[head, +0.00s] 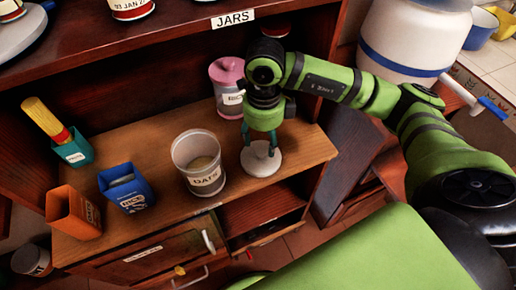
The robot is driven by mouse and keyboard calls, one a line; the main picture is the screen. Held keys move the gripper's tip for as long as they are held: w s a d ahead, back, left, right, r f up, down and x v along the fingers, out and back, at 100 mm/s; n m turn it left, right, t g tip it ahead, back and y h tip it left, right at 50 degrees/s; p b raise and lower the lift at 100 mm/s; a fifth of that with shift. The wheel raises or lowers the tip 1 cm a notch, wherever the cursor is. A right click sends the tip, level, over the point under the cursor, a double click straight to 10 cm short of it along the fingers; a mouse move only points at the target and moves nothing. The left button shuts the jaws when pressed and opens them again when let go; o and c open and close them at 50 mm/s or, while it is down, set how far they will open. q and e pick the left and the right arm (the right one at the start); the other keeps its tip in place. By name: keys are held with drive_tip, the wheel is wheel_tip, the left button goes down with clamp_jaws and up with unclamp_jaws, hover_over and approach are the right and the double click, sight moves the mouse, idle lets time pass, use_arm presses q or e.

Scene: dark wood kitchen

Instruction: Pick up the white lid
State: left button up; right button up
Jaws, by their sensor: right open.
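The white lid (261,163) is a round white disc with a small knob in its middle. It lies on the wooden counter, right of a clear jar labelled OATS (201,165). My right gripper (260,147) points down over the lid, with its dark fingers on either side of the knob. The fingers are open; I cannot tell whether they touch the knob. My left gripper is not in view.
A clear jar with a pink lid (229,88) stands behind my right gripper, close to the arm. Blue (126,188) and orange (74,212) boxes and a teal pot (71,149) stand at the left. A shelf labelled JARS (233,19) hangs above the counter.

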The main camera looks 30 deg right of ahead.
sight(260, 151)
drive_tip(key=shift+a+f+p, duration=0.2)
drive_tip(key=shift+f+p, duration=0.3)
drive_tip(key=shift+f, duration=0.6)
drive_tip(key=shift+w+a+f, duration=0.1)
drive_tip(key=shift+w+f, duration=0.05)
drive_tip(key=shift+f, duration=0.5)
drive_tip(key=shift+w+f, duration=0.1)
drive_tip(key=shift+f, duration=0.7)
drive_tip(key=shift+s, duration=0.1)
drive_tip(key=c, duration=1)
drive_tip(key=shift+c, duration=0.2)
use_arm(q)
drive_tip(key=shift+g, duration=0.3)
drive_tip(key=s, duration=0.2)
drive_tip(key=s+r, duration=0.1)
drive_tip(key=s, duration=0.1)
use_arm(e)
drive_tip(key=shift+r, duration=0.15)
